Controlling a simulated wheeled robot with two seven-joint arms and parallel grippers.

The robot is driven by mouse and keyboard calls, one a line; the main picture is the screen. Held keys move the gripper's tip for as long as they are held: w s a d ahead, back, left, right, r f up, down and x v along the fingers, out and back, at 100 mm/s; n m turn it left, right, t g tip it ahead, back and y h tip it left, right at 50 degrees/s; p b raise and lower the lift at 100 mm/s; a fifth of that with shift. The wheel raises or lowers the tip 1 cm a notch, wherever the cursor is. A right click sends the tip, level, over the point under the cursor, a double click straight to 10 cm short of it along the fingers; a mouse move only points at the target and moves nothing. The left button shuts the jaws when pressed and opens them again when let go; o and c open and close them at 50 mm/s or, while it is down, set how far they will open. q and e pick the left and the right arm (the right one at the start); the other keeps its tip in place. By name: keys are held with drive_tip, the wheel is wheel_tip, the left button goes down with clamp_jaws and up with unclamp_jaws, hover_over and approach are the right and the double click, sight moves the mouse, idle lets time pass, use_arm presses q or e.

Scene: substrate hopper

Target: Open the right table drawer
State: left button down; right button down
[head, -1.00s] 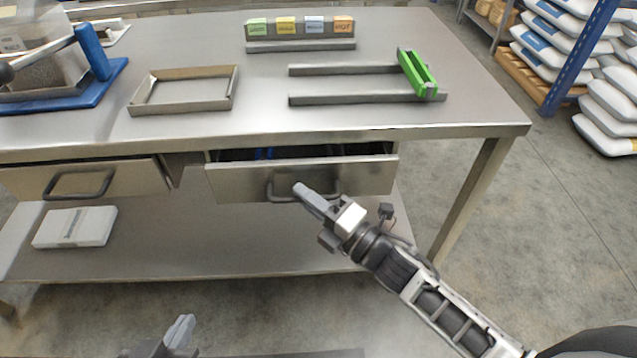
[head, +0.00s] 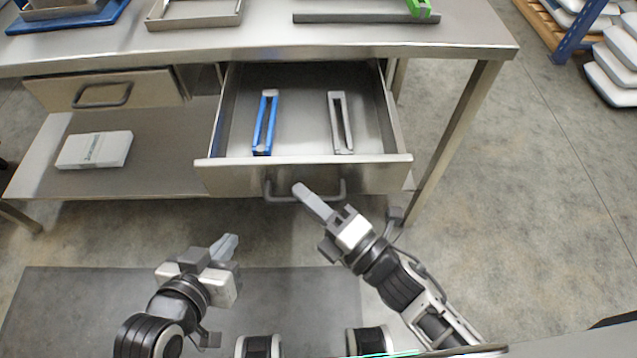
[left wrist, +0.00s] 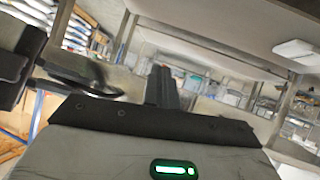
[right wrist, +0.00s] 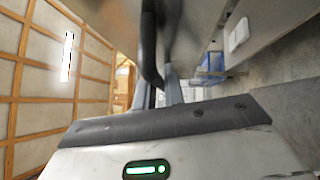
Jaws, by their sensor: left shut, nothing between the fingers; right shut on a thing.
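The right table drawer (head: 220,180) is pulled well out from under the steel table. A blue clip-like tool (head: 265,122) and a grey one (head: 341,122) lie apart inside it. My right gripper (head: 312,200) is shut on the drawer's dark bar handle (head: 283,198). In the right wrist view the handle (right wrist: 150,50) runs up between the fingers. My left gripper (head: 226,246) is shut and empty, low in front of the table and left of the drawer. In the left wrist view its fingers (left wrist: 162,88) show together.
The left drawer (head: 100,90) looks slightly open. A white box (head: 95,149) lies on the lower shelf (head: 170,175). A metal frame tray (head: 195,22) and a rail with a green piece (head: 365,17) are on the tabletop. A dark mat (head: 300,290) covers the floor in front.

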use_arm(q)
drive_tip(key=shift+w+d, duration=0.1)
use_arm(e)
drive_tip(key=shift+s, duration=0.25)
use_arm(q)
drive_tip(key=shift+r, duration=0.1)
use_arm(e)
drive_tip(key=c, duration=1.5)
unclamp_jaws()
drive_tip(key=shift+s+d, duration=0.1)
